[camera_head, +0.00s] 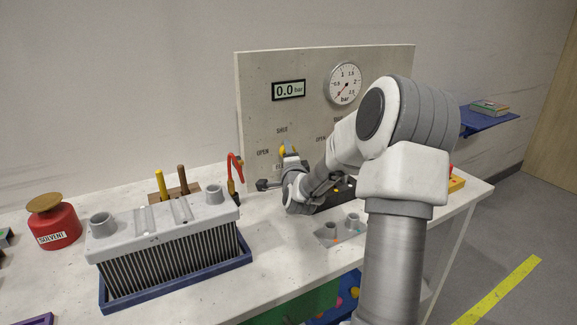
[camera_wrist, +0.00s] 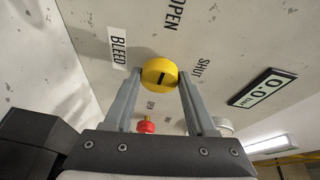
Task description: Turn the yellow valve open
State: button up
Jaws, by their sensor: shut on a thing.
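The yellow valve (camera_wrist: 160,66) is a round knob on the upright panel, with a short black line on its face. In the wrist view it sits between my gripper's fingertips (camera_wrist: 159,76), which close on it from both sides. The labels OPEN (camera_wrist: 175,15), SHUT (camera_wrist: 201,68) and BLEED (camera_wrist: 118,47) are near it. In the head view only a bit of the yellow valve (camera_head: 283,150) shows; my gripper (camera_head: 287,158) and arm hide the rest. The digital display (camera_head: 289,90) reads 0.0 bar.
A round dial gauge (camera_head: 343,84) is at the panel's upper right. A red knob (camera_wrist: 146,125) and a pale knob (camera_wrist: 224,125) show beyond my fingers. A grey finned block (camera_head: 165,240) in a blue tray and a red solvent can (camera_head: 54,226) stand on the bench at left.

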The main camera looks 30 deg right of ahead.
jog(key=shift+n+b, duration=0.4)
jog(key=shift+b, duration=0.1)
jog(key=o, duration=1.4)
jog(key=shift+c, duration=0.2)
jog(key=b+v, duration=0.5)
jog(key=v, duration=1.2)
jog(key=shift+s+f, duration=0.15)
jog(key=shift+f, duration=0.1)
jog(key=shift+a, duration=0.15)
jog(key=shift+r, duration=0.1)
